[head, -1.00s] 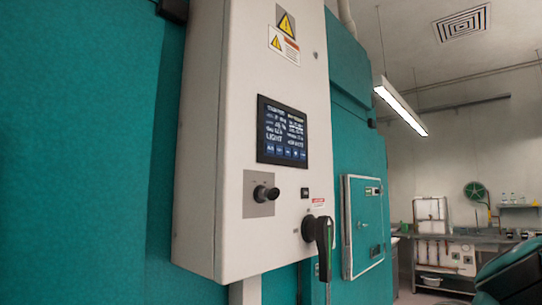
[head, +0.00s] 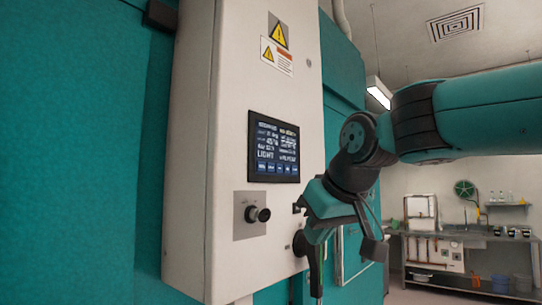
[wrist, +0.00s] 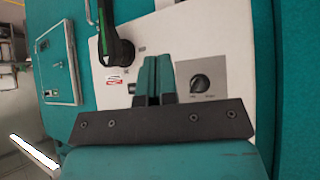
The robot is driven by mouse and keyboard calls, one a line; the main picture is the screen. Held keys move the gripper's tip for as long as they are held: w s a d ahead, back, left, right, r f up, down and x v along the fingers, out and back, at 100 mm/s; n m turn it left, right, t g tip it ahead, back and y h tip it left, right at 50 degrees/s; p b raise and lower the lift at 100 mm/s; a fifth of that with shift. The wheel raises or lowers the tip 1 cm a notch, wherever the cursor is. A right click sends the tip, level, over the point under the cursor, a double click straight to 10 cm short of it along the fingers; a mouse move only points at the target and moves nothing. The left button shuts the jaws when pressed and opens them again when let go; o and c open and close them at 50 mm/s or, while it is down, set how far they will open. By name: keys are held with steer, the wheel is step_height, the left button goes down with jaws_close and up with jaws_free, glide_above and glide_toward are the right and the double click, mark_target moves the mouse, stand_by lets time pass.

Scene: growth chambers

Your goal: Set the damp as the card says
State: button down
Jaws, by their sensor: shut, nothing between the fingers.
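The white control box (head: 195,150) carries a dark screen (head: 274,147) with lines of text; "LIGHT" is readable, most of the rest is too small. A black round knob (head: 258,214) sits on a grey plate below the screen. It also shows in the wrist view (wrist: 200,86), right of my fingers. A black lever handle (wrist: 115,47) is up and left of my fingers there; in the head view my gripper partly covers it. My gripper (head: 312,232) is shut and empty, in front of the box's lower right part. I make out no separate card.
Warning labels (head: 277,52) are on the box above the screen. Teal chamber walls (head: 80,150) flank it. A small teal door (wrist: 57,64) shows at left in the wrist view. A bench (head: 450,238) stands at the back right.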

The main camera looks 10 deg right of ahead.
steer(key=w+d+r+m+t+h+p, duration=0.1)
steer(key=w+d+r+m+t, duration=0.1)
steer(key=r, duration=0.9)
steer(key=shift+w+d+r, duration=0.2)
steer(key=shift+w+d, duration=0.25)
steer(key=shift+w, duration=0.2)
steer(key=p, duration=0.4)
glide_toward(274, 183)
step_height(274, 183, down, 3)
steer(key=d, duration=0.1)
steer(key=shift+w+a+r+p, duration=0.1)
steer(key=shift+w+a+p, duration=0.1)
steer(key=shift+w, duration=0.4)
steer(key=shift+w+a+p, duration=0.15)
steer(key=shift+w+a, duration=0.1)
steer(key=shift+w, duration=0.4)
steer(key=shift+w+a, duration=0.25)
steer(key=shift+w, duration=0.1)
